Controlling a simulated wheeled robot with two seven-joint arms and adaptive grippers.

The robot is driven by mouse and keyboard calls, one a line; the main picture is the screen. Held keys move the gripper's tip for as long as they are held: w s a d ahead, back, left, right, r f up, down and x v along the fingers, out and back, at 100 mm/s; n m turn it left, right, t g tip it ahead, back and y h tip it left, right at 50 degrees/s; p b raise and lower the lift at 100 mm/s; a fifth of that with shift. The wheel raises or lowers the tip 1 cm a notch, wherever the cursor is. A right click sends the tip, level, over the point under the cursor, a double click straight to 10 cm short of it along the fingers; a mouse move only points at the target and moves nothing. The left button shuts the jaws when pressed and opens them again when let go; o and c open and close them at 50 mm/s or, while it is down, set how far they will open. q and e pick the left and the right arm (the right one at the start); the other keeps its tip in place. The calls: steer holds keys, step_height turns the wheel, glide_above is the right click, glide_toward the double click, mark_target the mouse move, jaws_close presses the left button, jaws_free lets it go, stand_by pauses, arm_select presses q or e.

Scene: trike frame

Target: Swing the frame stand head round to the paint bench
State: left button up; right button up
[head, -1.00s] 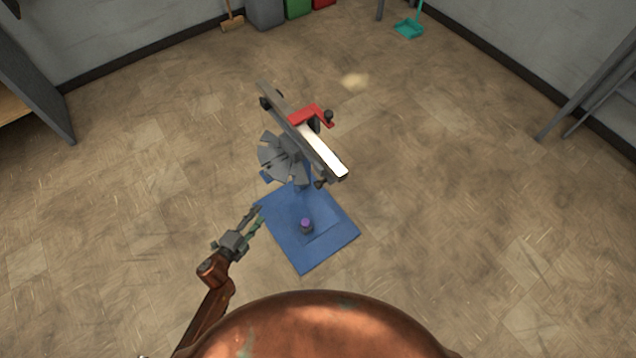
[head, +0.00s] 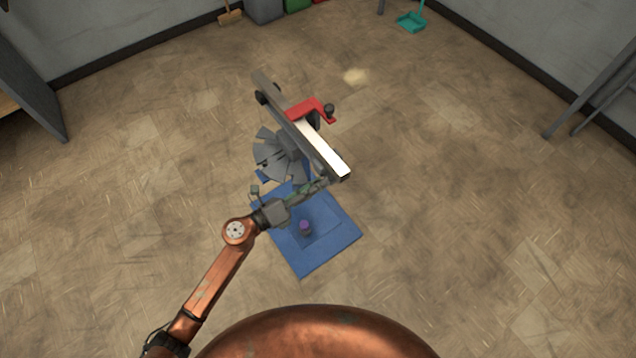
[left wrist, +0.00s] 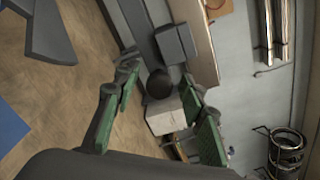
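The frame stand head is a long grey bar with a pale top face (head: 322,148), lying aslant above a grey slotted disc (head: 278,160) and a blue floor base (head: 340,238). A red bracket (head: 308,108) with a dark knob sits across the bar. My left gripper (head: 322,183) is at the bar's near end, fingers pointing at it. In the left wrist view, the open fingers (left wrist: 160,75) stand either side of a dark round knob (left wrist: 160,84), with gaps visible. The near-end knob is hidden by my fingers in the head view. I cannot identify the paint bench. My right gripper is out of view.
A grey panel (head: 28,85) is at far left, and grey slanted legs (head: 590,95) at far right. Floor around the stand is clear.

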arm_select(q)
steer(key=shift+w+d, duration=0.15)
steer(key=shift+d, duration=0.05)
jaws_close()
stand_by(0.4)
